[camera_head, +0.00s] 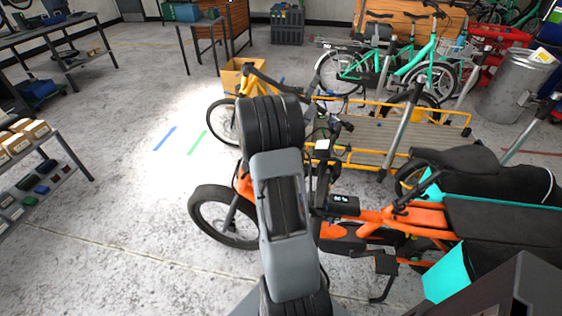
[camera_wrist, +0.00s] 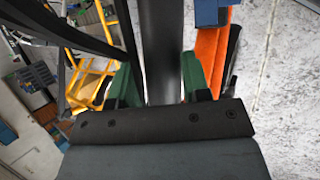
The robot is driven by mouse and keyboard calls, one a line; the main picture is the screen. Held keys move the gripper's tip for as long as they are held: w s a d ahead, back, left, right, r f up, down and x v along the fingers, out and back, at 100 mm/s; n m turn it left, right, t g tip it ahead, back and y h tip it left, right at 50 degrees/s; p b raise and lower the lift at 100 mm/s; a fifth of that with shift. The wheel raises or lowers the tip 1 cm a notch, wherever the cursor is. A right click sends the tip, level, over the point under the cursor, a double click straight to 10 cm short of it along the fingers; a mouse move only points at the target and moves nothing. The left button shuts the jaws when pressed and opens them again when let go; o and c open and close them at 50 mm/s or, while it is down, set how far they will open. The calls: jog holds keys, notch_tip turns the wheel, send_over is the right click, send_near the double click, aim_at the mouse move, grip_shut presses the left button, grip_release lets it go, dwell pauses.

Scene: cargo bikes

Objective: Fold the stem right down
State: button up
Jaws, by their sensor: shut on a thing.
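The orange cargo bike (camera_head: 375,218) stands side-on in front of me, its front wheel (camera_head: 222,218) at left. Its dark stem and handlebar (camera_head: 322,172) rise beside my arm and are partly hidden by it; the stem looks roughly upright. In the wrist view the black stem (camera_wrist: 161,45) runs between the green fingertips of my gripper (camera_wrist: 160,84), one on each side. My gripper is shut on the stem. Part of the orange frame (camera_wrist: 211,55) shows to the right of it. In the head view my arm hides the gripper.
A yellow cargo bike with a flat wooden deck (camera_head: 375,133) stands close behind. Green bikes (camera_head: 410,68) and a metal bin (camera_head: 517,85) are further back. Shelves (camera_head: 35,150) stand at left. The concrete floor at left, with blue and green tape marks, is clear.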

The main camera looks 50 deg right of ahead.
jog(key=shift+w+d+r, duration=0.3)
jog(key=shift+w+r, duration=0.1)
jog(key=shift+r, duration=0.25)
jog(key=o, duration=1.1)
jog(key=shift+c, duration=0.2)
jog(key=shift+o, duration=1.1)
jog(key=shift+f, duration=0.2)
jog(key=shift+a, duration=0.1)
jog(key=s+v, duration=0.1)
jog(key=v, duration=1.2)
jog(key=shift+w+a+r+p, duration=0.25)
jog(key=shift+w+a+p, duration=0.05)
jog(key=shift+p, duration=0.15)
